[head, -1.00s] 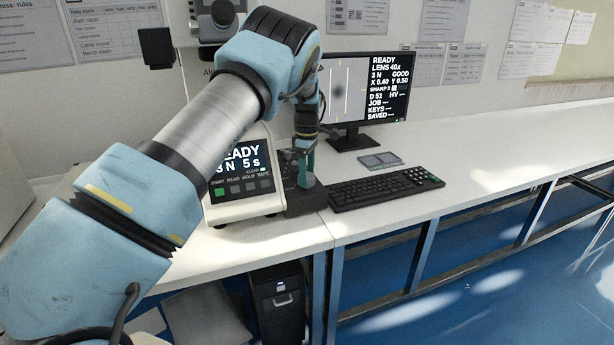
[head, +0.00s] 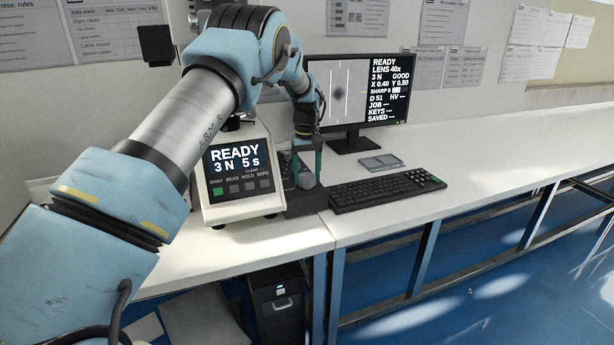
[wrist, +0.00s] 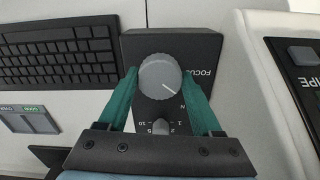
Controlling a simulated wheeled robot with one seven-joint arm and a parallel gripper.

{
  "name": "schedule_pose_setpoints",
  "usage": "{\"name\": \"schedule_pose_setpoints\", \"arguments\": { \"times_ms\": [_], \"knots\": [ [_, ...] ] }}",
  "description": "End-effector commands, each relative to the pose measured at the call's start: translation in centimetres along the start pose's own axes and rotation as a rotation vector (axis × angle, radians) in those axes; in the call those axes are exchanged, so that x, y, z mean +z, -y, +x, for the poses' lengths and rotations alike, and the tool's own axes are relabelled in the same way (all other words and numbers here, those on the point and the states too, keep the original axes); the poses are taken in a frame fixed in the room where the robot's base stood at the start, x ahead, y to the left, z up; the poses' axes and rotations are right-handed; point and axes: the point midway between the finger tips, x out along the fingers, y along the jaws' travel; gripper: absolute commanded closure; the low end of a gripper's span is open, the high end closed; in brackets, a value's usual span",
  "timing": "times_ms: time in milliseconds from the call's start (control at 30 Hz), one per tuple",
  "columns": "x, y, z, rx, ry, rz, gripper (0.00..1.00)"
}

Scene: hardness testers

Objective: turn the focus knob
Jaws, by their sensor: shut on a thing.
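The focus knob (wrist: 160,76) is a grey round dial with a pointer line. It sits on a dark control box (wrist: 200,46) labelled FOCUS. In the wrist view my gripper (wrist: 162,84) has its two green fingers on either side of the knob, shut on it. In the head view my gripper (head: 307,172) reaches down over the dark box beside the tester's front panel, and the knob shows between the fingers. A smaller selector knob (wrist: 160,127) with numbers around it lies on the same box, partly hidden by the gripper body.
The tester panel (head: 238,172) reads READY, 3 N, 5 s and stands left of the box. A keyboard (head: 385,191) lies close on the right. The monitor (head: 357,92) behind shows a blurred dark spot and SHARP 9. The bench at far right is clear.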

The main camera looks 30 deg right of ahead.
Motion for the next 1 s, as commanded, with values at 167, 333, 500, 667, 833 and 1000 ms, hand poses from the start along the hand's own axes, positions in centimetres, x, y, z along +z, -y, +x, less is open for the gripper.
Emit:
{"name": "schedule_pose_setpoints", "arguments": {
  "times_ms": [167, 333, 500, 667, 833, 1000],
  "knots": [
    [-0.04, 0.03, -0.04, 0.001, -0.001, 0.167, 0.89],
    [-0.02, 0.01, -0.07, 0.002, -0.001, 0.329, 0.89],
    [-0.06, 0.08, -0.08, 0.002, -0.001, 0.489, 0.89],
    [-0.06, 0.08, -0.1, 0.001, -0.001, 0.642, 0.89],
    [-0.09, 0.12, -0.1, 0.001, -0.001, 0.803, 0.89],
    [-0.1, 0.12, -0.11, 0.001, -0.001, 0.965, 0.89]
  ]
}}
